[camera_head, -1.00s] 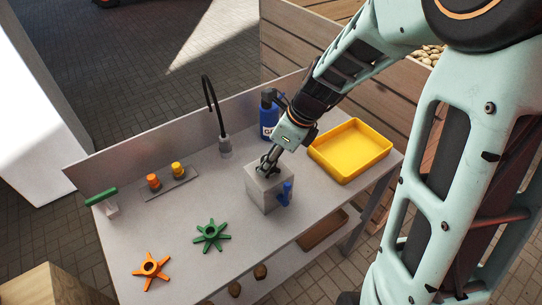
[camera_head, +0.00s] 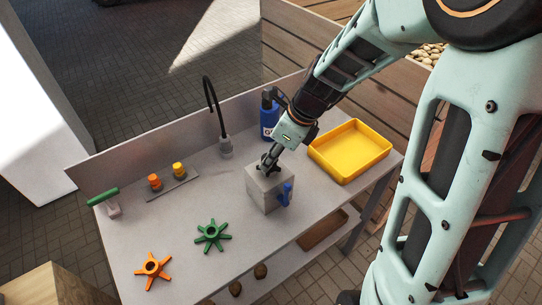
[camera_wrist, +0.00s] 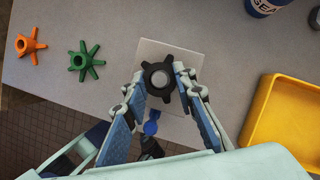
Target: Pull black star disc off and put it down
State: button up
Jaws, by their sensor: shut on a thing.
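The black star disc (camera_wrist: 159,78) sits at the top of the grey box (camera_head: 259,194), between my fingers in the wrist view. My gripper (camera_wrist: 160,88) is shut on the disc, with a finger on either side of it. In the head view my gripper (camera_head: 268,163) points down at the top of the box, and the disc is mostly hidden by it. I cannot tell whether the disc is lifted clear of the box. A blue handle (camera_head: 286,194) is on the box's front side.
A green star disc (camera_head: 212,236) and an orange star disc (camera_head: 153,270) lie on the table's left part, with bare table around them. A yellow tray (camera_head: 377,167) stands right of the box. A blue bottle (camera_head: 268,119) and a black tap (camera_head: 225,146) stand behind.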

aim_at(263, 157)
jog(key=shift+r+p, duration=1.9)
jog(key=shift+r, duration=0.15)
jog(key=shift+r, duration=0.1)
jog(key=shift+r+p, duration=0.75)
jog(key=shift+r, duration=0.65)
jog(key=shift+r, duration=0.15)
jog(key=shift+r, duration=1.35)
jog(key=shift+r, duration=1.5)
jog(key=shift+r, duration=0.1)
